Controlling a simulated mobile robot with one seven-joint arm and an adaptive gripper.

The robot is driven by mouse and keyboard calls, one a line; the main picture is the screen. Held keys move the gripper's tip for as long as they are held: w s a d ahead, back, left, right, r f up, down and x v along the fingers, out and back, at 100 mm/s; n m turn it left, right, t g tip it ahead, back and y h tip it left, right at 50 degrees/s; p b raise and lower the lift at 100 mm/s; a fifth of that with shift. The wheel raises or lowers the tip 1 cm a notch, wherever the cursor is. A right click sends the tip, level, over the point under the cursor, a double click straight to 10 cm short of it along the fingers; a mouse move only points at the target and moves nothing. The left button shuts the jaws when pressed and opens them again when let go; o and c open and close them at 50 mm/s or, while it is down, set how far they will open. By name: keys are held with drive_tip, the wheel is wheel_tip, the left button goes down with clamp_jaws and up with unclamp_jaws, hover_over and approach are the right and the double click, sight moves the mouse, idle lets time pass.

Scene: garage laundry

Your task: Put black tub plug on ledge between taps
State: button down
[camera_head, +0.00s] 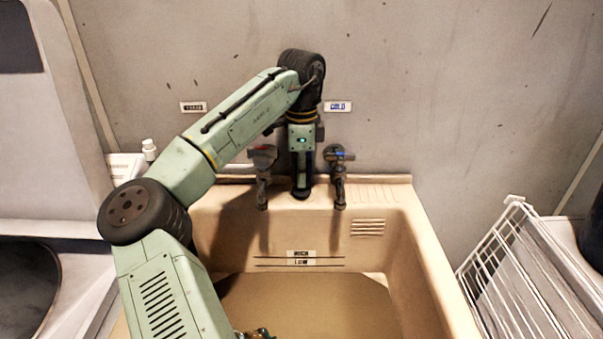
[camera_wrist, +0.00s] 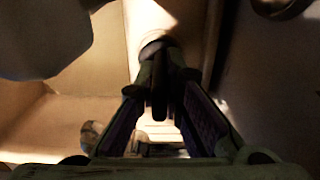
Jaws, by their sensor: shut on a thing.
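My gripper (camera_head: 301,188) points down between the two taps, over the back ledge (camera_head: 323,193) of the beige tub. The left tap (camera_head: 263,165) has a red mark and the right tap (camera_head: 340,168) a blue one. My gripper is shut on the black tub plug (camera_head: 301,194), a small dark shape at its tips, low at the ledge. In the wrist view my fingers (camera_wrist: 163,82) close around a dark piece of the plug (camera_wrist: 158,100). I cannot tell whether the plug touches the ledge. The fingers hide much of it.
The tub basin (camera_head: 420,245) holds brownish water (camera_head: 320,300). A grey wall (camera_head: 430,80) with HOT-side and COLD labels stands close behind the taps. A white wire rack (camera_head: 515,250) is at the right. A white bottle (camera_head: 149,149) stands at the left.

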drive_tip(key=shift+f, duration=0.15)
drive_tip(key=c, duration=1.7)
unclamp_jaws()
wheel_tip(320, 180, up, 12)
drive_tip(key=shift+r, duration=0.2)
